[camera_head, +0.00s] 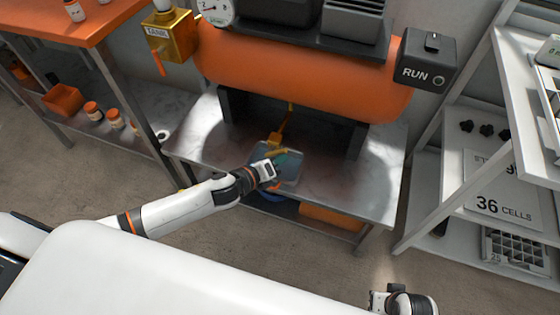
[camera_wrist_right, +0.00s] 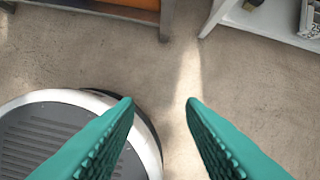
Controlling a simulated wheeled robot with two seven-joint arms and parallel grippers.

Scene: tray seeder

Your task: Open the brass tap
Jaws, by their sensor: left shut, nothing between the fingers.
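The brass tap (camera_head: 275,139) hangs below the orange tank on a thin stem, above the metal bench. A yellow bar, which looks like its lever (camera_head: 276,153), lies just below it. My left gripper (camera_head: 284,158) reaches in from the left, right at this bar; its teal fingers are small and partly hidden by its wrist. It is shut and holds nothing. Whether it touches the bar I cannot tell. My right gripper (camera_wrist_right: 162,103) is open and empty in the right wrist view, its teal fingers wide apart above the floor.
A clear shallow tray (camera_head: 290,172) is on the metal bench (camera_head: 375,190) under the tap. The orange tank (camera_head: 310,75) is above. A box marked TANK (camera_head: 170,38) is at upper left, a RUN box (camera_head: 424,62) at right. White shelves stand at right.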

